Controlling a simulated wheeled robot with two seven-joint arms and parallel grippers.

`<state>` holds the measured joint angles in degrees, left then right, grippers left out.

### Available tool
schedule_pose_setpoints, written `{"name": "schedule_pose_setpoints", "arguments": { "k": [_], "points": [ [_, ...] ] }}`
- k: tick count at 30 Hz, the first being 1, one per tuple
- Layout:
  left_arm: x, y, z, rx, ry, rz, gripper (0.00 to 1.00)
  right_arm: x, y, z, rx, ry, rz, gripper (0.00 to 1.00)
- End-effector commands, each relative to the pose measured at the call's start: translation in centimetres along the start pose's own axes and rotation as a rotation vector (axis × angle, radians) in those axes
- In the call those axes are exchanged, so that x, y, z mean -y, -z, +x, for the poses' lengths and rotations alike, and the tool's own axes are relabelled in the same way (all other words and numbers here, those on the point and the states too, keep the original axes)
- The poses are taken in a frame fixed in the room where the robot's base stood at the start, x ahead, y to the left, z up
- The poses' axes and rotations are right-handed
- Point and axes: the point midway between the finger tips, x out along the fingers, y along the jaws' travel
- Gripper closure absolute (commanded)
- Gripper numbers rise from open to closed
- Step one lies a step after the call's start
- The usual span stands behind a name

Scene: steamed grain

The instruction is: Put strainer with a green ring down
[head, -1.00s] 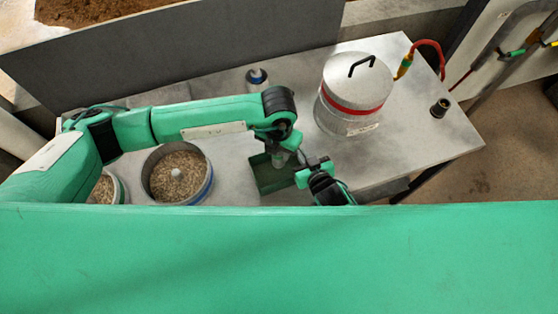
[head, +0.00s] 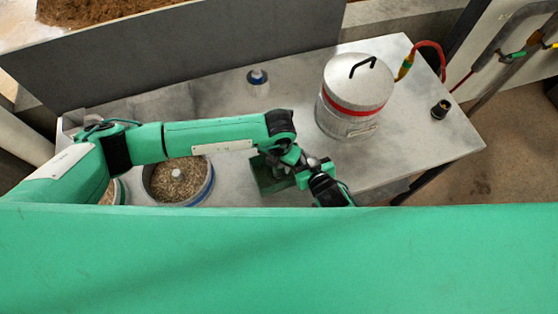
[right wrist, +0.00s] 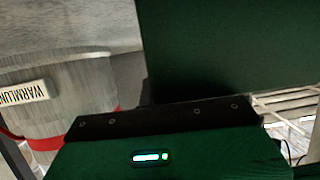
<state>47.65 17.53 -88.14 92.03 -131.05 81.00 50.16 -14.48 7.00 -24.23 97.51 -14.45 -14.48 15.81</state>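A round strainer with a green ring (head: 123,191) stands at the left of the metal table in the head view, with grain in it. Most of it is hidden by my left arm and the green edge in front. Beside it, a strainer with a blue ring (head: 208,188) holds grain around a central knob; my arm covers its far rim. My left gripper (head: 288,160) is to the right of both, apart from them, over a dark green box-like thing (head: 266,182). My right gripper (head: 312,168) is close to it. The fingers of both are too small or hidden to read.
A metal pot with a red ring and black handle (head: 357,85) stands at the right; its side shows in the right wrist view (right wrist: 70,85). A blue-topped piece (head: 257,78) stands at the back, and a small black cylinder (head: 440,109) at the right. The table's right end is mostly clear.

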Motion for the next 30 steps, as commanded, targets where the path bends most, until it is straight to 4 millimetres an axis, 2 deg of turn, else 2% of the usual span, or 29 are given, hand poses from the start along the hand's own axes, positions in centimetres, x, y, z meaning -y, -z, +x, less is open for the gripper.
{"name": "schedule_pose_setpoints", "arguments": {
  "k": [10,14,24,30],
  "points": [
    [0.0,0.0,-0.1,0.000,0.000,0.000,0.45,0.0,0.0,0.0,0.000,0.000,0.000,1.00],
    [0.0,0.0,-1.1,0.000,0.000,0.000,0.45,0.0,0.0,0.0,0.000,0.000,0.000,1.00],
    [0.0,0.0,-8.0,0.002,0.001,0.002,0.45,0.0,0.0,0.0,0.000,0.000,0.000,1.00],
    [0.0,0.0,-11.2,0.001,0.000,0.000,0.45,0.0,0.0,0.0,0.000,0.000,0.000,1.00]
  ]
}}
